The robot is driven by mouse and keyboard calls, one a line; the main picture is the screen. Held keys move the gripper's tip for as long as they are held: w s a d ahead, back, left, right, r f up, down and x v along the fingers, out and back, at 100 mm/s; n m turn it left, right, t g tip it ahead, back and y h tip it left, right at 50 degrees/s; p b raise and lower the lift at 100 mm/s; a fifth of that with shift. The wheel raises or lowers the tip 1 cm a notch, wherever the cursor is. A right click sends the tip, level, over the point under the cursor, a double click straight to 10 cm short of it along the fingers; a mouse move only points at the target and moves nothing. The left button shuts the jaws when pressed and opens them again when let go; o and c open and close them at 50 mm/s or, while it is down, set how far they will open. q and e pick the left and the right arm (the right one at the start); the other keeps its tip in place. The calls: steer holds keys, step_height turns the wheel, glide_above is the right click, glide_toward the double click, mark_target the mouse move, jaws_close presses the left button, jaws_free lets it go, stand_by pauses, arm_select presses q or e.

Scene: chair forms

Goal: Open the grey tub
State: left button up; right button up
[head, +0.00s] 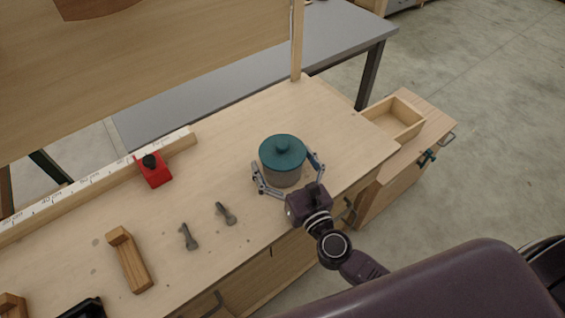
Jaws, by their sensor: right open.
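The grey tub (281,177) stands upright on the wooden workbench, with a teal lid (283,153) and its round knob seated on top. My right gripper (287,175) is open, with one finger on the left of the tub and the other on its right. The fingers are around the tub at about the height of its wall and lower lid edge. I cannot tell whether they touch it. My left gripper is not in view.
A red block with a black knob (153,169) sits by the white ruler strip (90,183). Two grey bolts (188,236) and a wooden block tool (130,260) lie on the left. An open wooden drawer box (393,119) is at right. The bench behind the tub is clear.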

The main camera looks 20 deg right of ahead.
mark_target(281, 143)
steer(key=shift+c, duration=0.2)
steer(key=c, duration=1.2)
steer(key=shift+r, duration=0.1)
step_height(281, 143, up, 12)
steer(key=p, duration=0.7)
step_height(281, 143, up, 8)
steer(key=p, duration=0.2)
